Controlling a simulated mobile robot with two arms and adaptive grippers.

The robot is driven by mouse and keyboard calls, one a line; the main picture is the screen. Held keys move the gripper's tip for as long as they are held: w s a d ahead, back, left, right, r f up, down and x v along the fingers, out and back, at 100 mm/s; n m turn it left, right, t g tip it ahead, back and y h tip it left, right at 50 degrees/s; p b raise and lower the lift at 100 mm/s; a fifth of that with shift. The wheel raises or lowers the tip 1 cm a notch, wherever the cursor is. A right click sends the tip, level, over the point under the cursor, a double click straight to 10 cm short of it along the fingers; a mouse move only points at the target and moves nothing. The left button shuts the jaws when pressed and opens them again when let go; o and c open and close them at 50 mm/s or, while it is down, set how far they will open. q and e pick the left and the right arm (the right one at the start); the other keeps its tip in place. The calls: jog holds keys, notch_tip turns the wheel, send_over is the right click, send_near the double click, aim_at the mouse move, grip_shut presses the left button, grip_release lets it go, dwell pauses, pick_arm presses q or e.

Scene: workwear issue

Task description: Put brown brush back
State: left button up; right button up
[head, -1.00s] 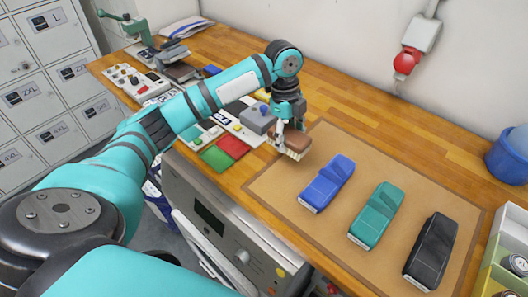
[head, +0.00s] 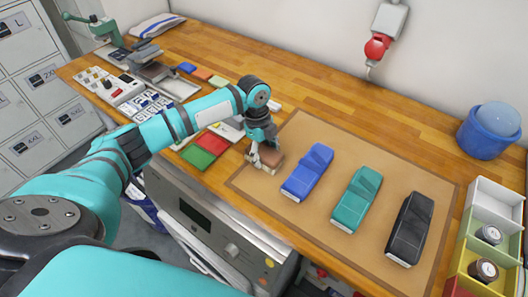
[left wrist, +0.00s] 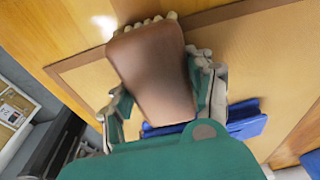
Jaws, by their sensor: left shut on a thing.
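My left gripper (head: 260,158) is shut on the brown brush (head: 270,156), over the left end of the tan mat (head: 268,192). Whether the brush touches the mat is unclear. In the left wrist view the brush's smooth brown back (left wrist: 155,75) fills the middle between the fingers, with pale bristles at its far end. On the mat a blue brush (head: 308,172), a teal brush (head: 356,200) and a black brush (head: 410,230) lie in a row to its right. The blue brush also shows partly in the left wrist view (left wrist: 245,122). My right gripper is out of view.
Red (head: 212,143) and green (head: 196,157) squares lie left of the mat. Trays and small items crowd the bench further left. A blue bin (head: 488,132) and a divided box (head: 497,203) stand at the right. The bench behind the mat is clear.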

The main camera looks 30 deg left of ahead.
pick_arm(q)
jog(key=o, duration=1.2)
jog(key=shift+f, duration=0.15)
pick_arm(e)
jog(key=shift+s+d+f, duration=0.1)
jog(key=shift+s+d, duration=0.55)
pick_arm(q)
jog(key=shift+r, duration=0.6)
jog(key=r+b, duration=0.1)
jog(key=r, duration=0.2)
jog(key=a+r, duration=0.1)
jog(key=r, duration=0.3)
jog(key=r+b, duration=0.1)
jog(key=r, duration=0.3)
jog(key=shift+w+a+b, duration=0.1)
jog(key=shift+a+b, duration=0.25)
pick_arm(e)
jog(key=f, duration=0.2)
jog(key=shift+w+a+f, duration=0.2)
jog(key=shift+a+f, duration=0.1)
